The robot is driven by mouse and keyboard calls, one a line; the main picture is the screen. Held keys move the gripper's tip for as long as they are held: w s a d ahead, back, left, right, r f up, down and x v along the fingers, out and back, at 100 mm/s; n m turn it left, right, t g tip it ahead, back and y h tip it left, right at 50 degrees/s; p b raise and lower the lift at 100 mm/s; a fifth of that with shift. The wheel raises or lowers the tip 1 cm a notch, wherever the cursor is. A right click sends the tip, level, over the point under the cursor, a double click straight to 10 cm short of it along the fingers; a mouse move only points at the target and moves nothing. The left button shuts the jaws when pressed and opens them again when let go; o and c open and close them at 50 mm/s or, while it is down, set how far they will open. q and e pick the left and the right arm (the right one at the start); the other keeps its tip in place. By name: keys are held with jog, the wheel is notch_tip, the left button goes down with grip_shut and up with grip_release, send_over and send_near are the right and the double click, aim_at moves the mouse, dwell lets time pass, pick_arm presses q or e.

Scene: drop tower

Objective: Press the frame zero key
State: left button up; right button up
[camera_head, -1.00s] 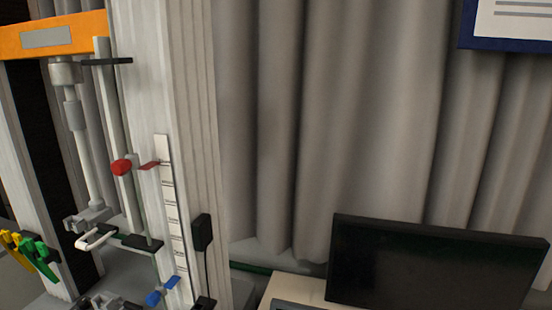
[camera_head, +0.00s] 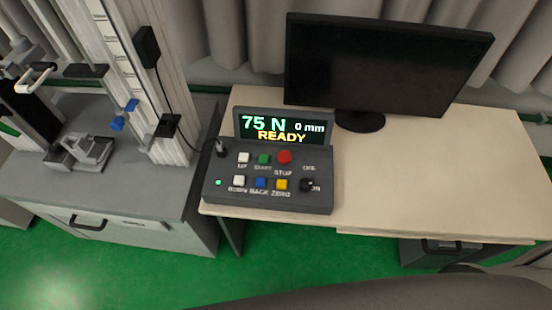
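A dark grey control box (camera_head: 225,192) stands on the left end of the beige desk. Its yellow key (camera_head: 281,184), labelled ZERO, is in the lower row, right of the blue BACK key (camera_head: 260,183) and the white DOWN key (camera_head: 239,181). The upper row has a white UP key (camera_head: 243,158), a green START key (camera_head: 264,159) and a red STOP button (camera_head: 285,157). The display (camera_head: 284,127) reads 75 N, 0 mm, READY. A black switch (camera_head: 307,185) is at the box's right. Neither of my grippers shows in this view.
A black monitor (camera_head: 385,65) stands behind the box on the beige desk (camera_head: 440,165), whose right part is clear. The test frame (camera_head: 125,60) rises from a grey cabinet (camera_head: 110,195) at the left. The floor (camera_head: 130,270) is green.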

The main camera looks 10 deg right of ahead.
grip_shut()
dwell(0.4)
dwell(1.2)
